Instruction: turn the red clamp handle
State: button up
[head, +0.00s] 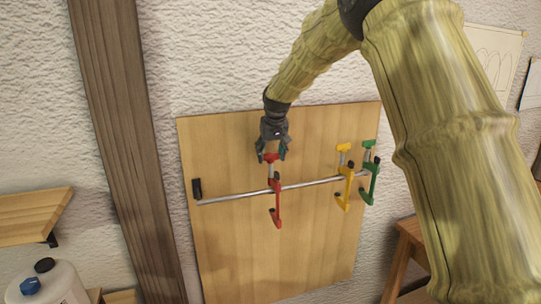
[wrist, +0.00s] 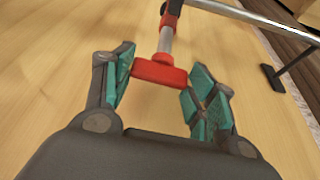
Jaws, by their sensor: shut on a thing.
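The red clamp (head: 277,205) hangs on a metal rail (head: 225,198) across a wooden board. Its red handle (head: 271,158) is a short crossbar at the top of a grey spindle. My gripper (head: 272,154) reaches down to it from above, shut on the handle. In the wrist view, the red handle (wrist: 158,73) lies crosswise between the teal-padded fingers of my gripper (wrist: 160,76). The spindle (wrist: 166,40) runs away from the handle toward the clamp body. The clamp's lower part is out of the wrist view.
A yellow clamp (head: 346,190) and a green clamp (head: 371,182) hang on the rail to the right. The board (head: 235,250) is bare below the rail. A wooden post (head: 125,140) stands left of it; a shelf (head: 30,216) and white container (head: 50,285) are farther left.

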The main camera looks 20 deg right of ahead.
jog(key=shift+n+y, duration=0.3)
jog(key=shift+n, duration=0.2)
jog(key=o, duration=1)
jog(key=shift+d, duration=0.1)
jog(key=v, duration=1.2)
jog(key=shift+f, duration=0.15)
